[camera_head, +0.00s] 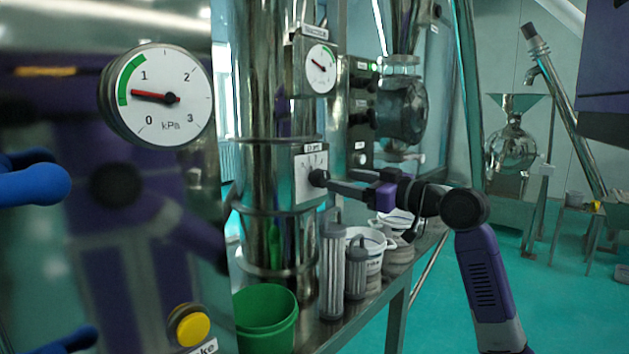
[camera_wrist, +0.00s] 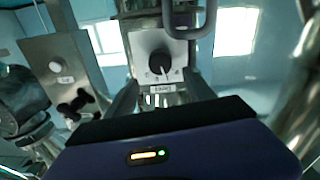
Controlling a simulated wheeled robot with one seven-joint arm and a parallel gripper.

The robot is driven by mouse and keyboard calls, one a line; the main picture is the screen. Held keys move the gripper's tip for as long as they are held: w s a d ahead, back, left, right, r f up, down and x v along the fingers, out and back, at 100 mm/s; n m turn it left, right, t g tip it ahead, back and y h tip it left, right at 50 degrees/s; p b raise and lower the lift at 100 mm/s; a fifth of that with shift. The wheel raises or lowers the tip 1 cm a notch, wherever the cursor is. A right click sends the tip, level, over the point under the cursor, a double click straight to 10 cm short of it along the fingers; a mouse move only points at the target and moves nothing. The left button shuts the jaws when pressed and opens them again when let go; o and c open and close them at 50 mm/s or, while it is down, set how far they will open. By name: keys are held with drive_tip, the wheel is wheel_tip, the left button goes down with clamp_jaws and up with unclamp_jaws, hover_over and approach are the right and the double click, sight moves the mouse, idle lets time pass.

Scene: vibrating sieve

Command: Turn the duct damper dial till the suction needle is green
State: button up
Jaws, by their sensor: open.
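The damper dial (camera_head: 318,177) is a black knob on a white plate on the steel duct. It also shows in the wrist view (camera_wrist: 160,63), with a white pointer line and scale marks. My gripper (camera_head: 334,183) is open at the dial, its fingers reaching to the knob's sides; contact is unclear. A large kPa gauge (camera_head: 157,96) is at the left; its red needle points within the green band, near the band's lower end, below 1. A smaller gauge (camera_head: 321,69) sits higher on the duct, its red needle pointing up-left; its scale is too small to read.
Two grey filter cylinders (camera_head: 333,270), white buckets (camera_head: 367,250) and a green bucket (camera_head: 266,318) stand below the dial. A control panel (camera_head: 361,110) with knobs is right of the duct. A yellow button (camera_head: 193,328) is at lower left. The floor at right is open.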

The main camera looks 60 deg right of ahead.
sight(325, 178)
drive_tip(key=shift+f+p+x, duration=0.15)
drive_tip(key=shift+p+x, duration=0.35)
drive_tip(key=shift+x, duration=1.45)
drive_tip(key=shift+f+p+x, duration=0.15)
drive_tip(key=shift+p+x, duration=0.3)
drive_tip(key=shift+x, duration=1.55)
drive_tip(key=shift+a, duration=0.1)
clamp_jaws()
